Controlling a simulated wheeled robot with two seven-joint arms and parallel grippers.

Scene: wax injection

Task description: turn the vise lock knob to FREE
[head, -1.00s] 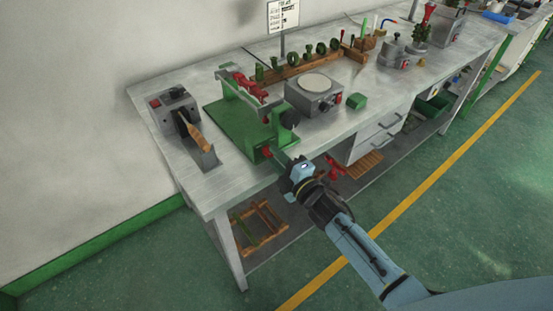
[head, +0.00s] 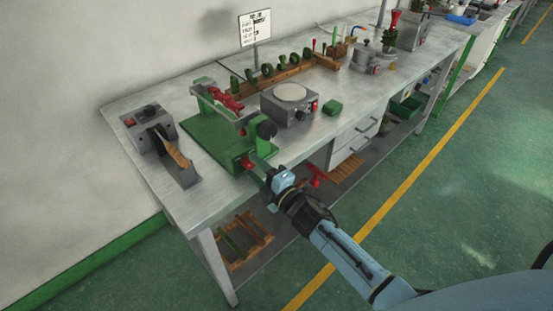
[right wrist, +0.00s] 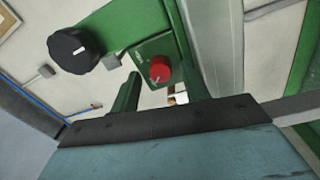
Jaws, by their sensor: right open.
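The green vise (head: 222,135) stands at the front edge of the bench. A red knob (head: 247,163) is low on its front; in the right wrist view this knob (right wrist: 160,70) has a pale pointer mark and sits on a small green plate with lettering too small to read. A larger black knob (head: 266,128) is higher on the vise; the right wrist view shows it (right wrist: 73,50) at upper left with a white mark. My right gripper (head: 259,170) is open just in front of the red knob, which shows between its fingers (right wrist: 162,88). My left gripper is out of view.
A grey device with a wooden handle (head: 175,152) stands left of the vise. A hot-plate-like box (head: 290,104) and a green block (head: 333,107) are to its right. A wooden rack (head: 285,70) is behind. The bench front edge is close to my right arm.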

